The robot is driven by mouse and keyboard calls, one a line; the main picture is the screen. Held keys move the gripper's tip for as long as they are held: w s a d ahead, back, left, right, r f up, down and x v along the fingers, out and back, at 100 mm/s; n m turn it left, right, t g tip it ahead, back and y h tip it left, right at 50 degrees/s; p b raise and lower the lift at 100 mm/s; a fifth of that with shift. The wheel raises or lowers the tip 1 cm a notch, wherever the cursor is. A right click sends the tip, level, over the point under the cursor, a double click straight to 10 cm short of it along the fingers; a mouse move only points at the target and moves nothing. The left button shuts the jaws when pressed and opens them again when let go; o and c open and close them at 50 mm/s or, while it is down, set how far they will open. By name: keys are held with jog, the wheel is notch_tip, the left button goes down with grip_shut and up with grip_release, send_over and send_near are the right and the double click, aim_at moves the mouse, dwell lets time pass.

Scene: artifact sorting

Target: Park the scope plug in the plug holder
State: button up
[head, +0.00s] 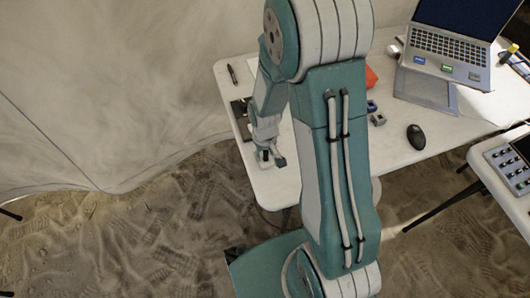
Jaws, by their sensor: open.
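My gripper (270,158) is open and points down over the near left corner of the white table (405,158). A small dark item shows at its fingertips; I cannot tell what it is or whether the fingers touch it. I cannot pick out the scope plug or the plug holder for certain. My arm hides the middle of the table.
A dark flat item (240,112) lies at the table's left edge, with a pen-like object (232,74) behind it. A laptop (452,45) on a stand and a black mouse (416,137) are to the right. A second table with a control panel (511,168) stands at far right.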

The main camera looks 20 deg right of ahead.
notch_tip(320, 180, up, 12)
jog(key=shift+r, duration=0.1)
jog(key=s+r+m+t, duration=0.2)
jog(key=s+r+t, duration=0.3)
jog(key=s+r, duration=0.9)
notch_tip(320, 180, up, 4)
jog(key=shift+s+r+t, duration=0.15)
jog(key=shift+r+t, duration=0.1)
jog(key=shift+t, duration=0.05)
